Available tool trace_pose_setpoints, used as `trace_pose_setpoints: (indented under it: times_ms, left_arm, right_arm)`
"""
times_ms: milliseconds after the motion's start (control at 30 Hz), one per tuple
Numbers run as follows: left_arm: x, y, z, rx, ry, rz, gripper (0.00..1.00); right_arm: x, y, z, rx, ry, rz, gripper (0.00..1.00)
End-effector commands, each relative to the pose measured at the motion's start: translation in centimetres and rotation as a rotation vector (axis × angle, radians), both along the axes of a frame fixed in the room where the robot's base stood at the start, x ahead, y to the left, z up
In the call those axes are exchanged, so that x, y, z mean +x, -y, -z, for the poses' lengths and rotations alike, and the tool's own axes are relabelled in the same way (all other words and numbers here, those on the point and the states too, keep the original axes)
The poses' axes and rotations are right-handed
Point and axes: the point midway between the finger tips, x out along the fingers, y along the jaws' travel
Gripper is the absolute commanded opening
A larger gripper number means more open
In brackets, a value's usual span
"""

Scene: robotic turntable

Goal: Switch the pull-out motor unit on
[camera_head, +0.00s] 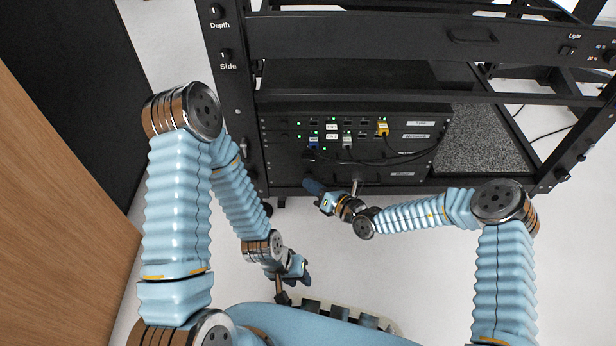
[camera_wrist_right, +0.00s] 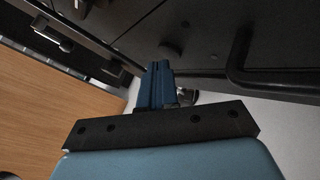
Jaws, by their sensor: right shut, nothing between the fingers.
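A black rack unit (camera_head: 290,172) with ports, green lights and plugged cables sits low in the frame; I cannot tell which panel is the motor unit, and no switch labelled for it is readable. My right gripper (camera_head: 313,187) is shut and empty, just in front of the rack's lower left part. In the right wrist view its blue fingers (camera_wrist_right: 158,84) point towards a black panel with a round knob (camera_wrist_right: 170,49); contact cannot be told. My left gripper (camera_head: 304,274) hangs low over the floor, away from the rack; its jaw state is unclear.
The left post carries Depth (camera_head: 216,11) and Side (camera_head: 226,55) knobs. A Light switch (camera_head: 567,51) is at upper right. A black bar handle (camera_wrist_right: 238,55) juts from the panel in the right wrist view. Cables droop across the unit's front. The pale floor (camera_head: 420,275) before it is clear.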

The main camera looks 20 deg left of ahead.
Motion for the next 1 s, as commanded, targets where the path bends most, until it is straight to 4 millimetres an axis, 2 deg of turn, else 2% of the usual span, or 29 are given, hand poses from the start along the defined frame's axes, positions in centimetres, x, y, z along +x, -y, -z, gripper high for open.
trace_pose_setpoints:
  times_ms: [733, 1000]
  left_arm:
    - [0.0, 0.0, 0.1, 0.000, 0.000, 0.000, 0.35]
    - [0.0, 0.0, -1.4, 0.000, 0.000, 0.000, 0.35]
  right_arm:
    - [0.9, -0.1, -0.2, 0.001, 0.005, 0.005, 0.00]
    - [-0.1, 0.3, -0.6, 0.002, 0.003, 0.004, 0.00]
